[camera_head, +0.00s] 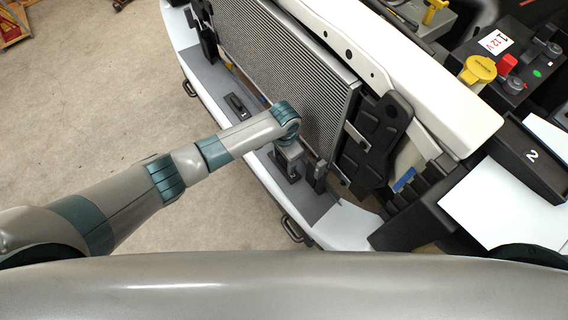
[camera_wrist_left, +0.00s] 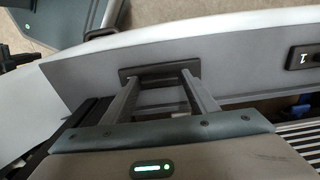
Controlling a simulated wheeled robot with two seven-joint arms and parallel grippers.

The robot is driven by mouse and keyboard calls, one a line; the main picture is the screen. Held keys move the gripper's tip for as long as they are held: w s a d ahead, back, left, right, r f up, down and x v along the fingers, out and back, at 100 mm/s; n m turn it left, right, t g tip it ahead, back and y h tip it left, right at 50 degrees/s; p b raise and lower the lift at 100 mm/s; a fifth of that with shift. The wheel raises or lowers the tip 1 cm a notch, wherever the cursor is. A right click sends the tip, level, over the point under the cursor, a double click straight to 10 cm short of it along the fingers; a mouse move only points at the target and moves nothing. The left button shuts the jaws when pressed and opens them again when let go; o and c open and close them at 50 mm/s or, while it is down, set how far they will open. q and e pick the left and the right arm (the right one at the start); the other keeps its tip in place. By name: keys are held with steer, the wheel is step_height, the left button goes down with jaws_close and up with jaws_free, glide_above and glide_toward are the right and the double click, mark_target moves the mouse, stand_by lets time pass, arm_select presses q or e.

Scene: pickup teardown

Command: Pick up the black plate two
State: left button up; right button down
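A small black plate (camera_wrist_left: 158,70) lies on the grey front ledge, directly at my left fingertips in the left wrist view. Any number on it is hidden. My left gripper (camera_wrist_left: 160,80) points down at it with its two fingers apart, one near each end of the plate; whether they touch it is unclear. In the head view the left gripper (camera_head: 289,168) is low over the ledge in front of the radiator, and it hides the plate. My right gripper is not in view.
A similar black plate marked 1 (camera_wrist_left: 303,57) lies farther along the ledge, also in the head view (camera_head: 236,104). The radiator (camera_head: 285,65) stands close behind my gripper. A black block marked 2 (camera_head: 532,157) is at the right. Open floor (camera_head: 95,95) lies left.

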mark_target(281, 160)
arm_select(q)
steer(key=c, duration=0.6)
steer(key=shift+r, duration=0.15)
steer(key=shift+c, duration=0.2)
step_height(281, 160, up, 18)
steer(key=b, duration=0.2)
steer(key=shift+b, duration=0.4)
steer(key=s+a+r+n+b, duration=0.2)
steer(key=a+r+n, duration=0.3)
steer(key=a, duration=0.5)
steer(key=s+a+r+n+b, duration=0.2)
steer(key=s+a+r+n, duration=0.2)
steer(key=a+r, duration=0.3)
steer(key=a+n, duration=0.1)
steer(key=a, duration=0.2)
steer(key=shift+s+a+n+b, duration=0.15)
steer(key=shift+s+n+b, duration=0.15)
steer(key=shift+s+n, duration=0.1)
steer(key=shift+s, duration=0.1)
